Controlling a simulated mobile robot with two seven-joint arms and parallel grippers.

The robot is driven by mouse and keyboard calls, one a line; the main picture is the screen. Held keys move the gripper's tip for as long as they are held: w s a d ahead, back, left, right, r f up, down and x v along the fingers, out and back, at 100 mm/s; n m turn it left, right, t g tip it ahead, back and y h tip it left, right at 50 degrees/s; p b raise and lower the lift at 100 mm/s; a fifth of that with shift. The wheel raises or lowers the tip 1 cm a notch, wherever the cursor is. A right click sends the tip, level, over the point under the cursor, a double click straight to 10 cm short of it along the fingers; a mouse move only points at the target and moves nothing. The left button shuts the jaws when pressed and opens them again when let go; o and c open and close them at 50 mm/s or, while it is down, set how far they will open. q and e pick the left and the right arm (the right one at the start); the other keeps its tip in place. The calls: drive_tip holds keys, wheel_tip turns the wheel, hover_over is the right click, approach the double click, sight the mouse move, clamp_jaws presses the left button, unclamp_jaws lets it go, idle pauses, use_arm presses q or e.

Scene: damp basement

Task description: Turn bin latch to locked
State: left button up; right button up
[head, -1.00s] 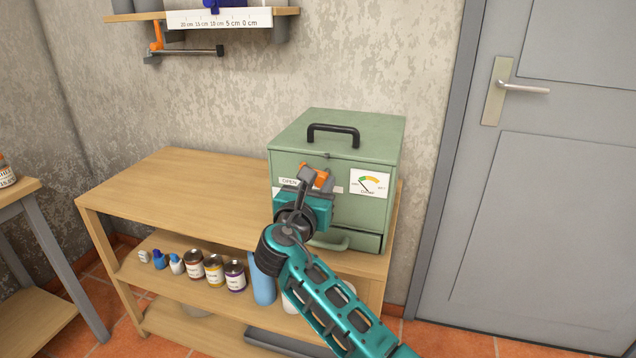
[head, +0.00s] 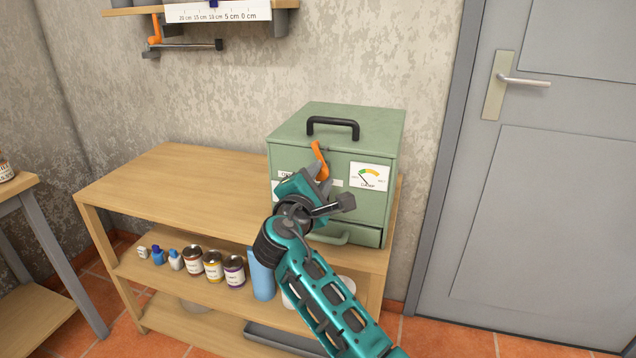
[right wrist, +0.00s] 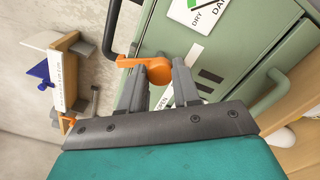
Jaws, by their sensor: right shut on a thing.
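The bin is a green metal box (head: 380,215) on the wooden bench, with an orange latch (head: 318,155) on its front. The latch arm points up and leans slightly left in the head view. My right gripper (head: 322,177) is shut on the latch. In the right wrist view its two fingers sit on either side of the round orange hub of the latch (right wrist: 157,70), and the lever sticks out to the left. A white label left of the latch is partly hidden by the gripper. My left gripper is in neither view.
Cans and bottles stand on the shelf under the bench top (head: 170,190). A grey door (head: 550,200) is at right.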

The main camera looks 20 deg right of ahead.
drive_tip(key=m+b, duration=0.2)
drive_tip(key=m, duration=0.2)
drive_tip(key=shift+m, duration=0.4)
idle(0.4)
drive_tip(key=o, duration=1.1)
drive_tip(key=shift+c, duration=0.2)
